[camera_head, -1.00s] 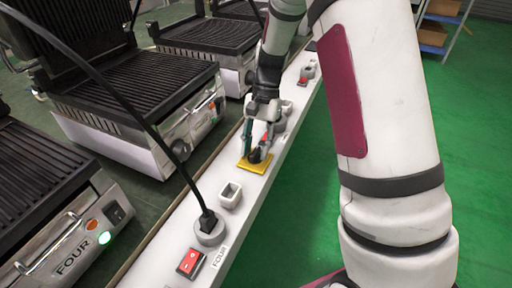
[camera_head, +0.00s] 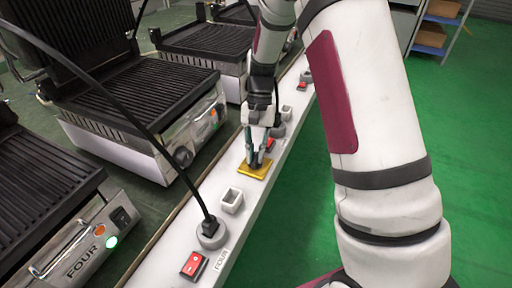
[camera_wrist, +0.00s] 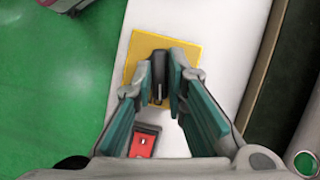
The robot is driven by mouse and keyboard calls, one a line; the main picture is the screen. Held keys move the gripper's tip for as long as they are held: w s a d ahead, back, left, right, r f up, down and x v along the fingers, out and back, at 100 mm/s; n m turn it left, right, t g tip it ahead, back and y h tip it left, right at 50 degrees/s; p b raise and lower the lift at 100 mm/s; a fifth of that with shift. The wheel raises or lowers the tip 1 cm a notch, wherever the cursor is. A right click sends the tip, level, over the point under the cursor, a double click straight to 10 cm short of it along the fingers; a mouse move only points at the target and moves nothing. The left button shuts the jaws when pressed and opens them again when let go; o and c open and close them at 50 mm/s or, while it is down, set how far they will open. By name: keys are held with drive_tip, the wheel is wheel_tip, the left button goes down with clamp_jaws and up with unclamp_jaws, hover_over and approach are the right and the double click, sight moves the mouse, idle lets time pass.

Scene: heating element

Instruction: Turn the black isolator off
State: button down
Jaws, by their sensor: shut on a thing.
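The black isolator is a black knob (camera_wrist: 158,72) on a square yellow plate (camera_wrist: 190,38), mounted on the white rail. The plate also shows in the head view (camera_head: 247,171), partly covered by the fingers. My gripper (camera_wrist: 165,85) is above the plate, with its teal-padded fingers on either side of the knob, shut on it. In the wrist view the knob's long side runs up and down the picture, along the rail. In the head view my gripper (camera_head: 255,160) points down and hides most of the knob.
A red rocker switch (camera_wrist: 143,142) lies close to my fingers on the rail. Contact grills (camera_head: 140,95) line the left; green floor (camera_head: 310,190) is clear.

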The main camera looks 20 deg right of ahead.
drive_tip(key=n+p, duration=0.1)
drive_tip(key=n+h+p, duration=0.1)
drive_tip(key=n+p, duration=0.1)
drive_tip(key=shift+a+r+n, duration=0.1)
drive_tip(key=shift+r+n, duration=0.05)
drive_tip(key=shift+n, duration=0.15)
drive_tip(key=n+h+p, duration=0.1)
drive_tip(key=n+p, duration=0.1)
drive_tip(key=n, duration=0.1)
drive_tip(key=shift+a+n+g+h, duration=0.1)
drive_tip(key=shift+n+g+h, duration=0.2)
drive_tip(key=shift+n+h, duration=0.1)
drive_tip(key=n+h+p, duration=0.1)
drive_tip(key=n+p, duration=0.1)
drive_tip(key=n, duration=0.2)
drive_tip(key=shift+a+h, duration=0.1)
drive_tip(key=shift+h, duration=0.3)
drive_tip(key=shift+n+t+h+p, duration=0.5)
drive_tip(key=shift+n+t+p, duration=0.3)
drive_tip(key=shift+n, duration=1.1)
drive_tip(key=c, duration=1.6)
unclamp_jaws()
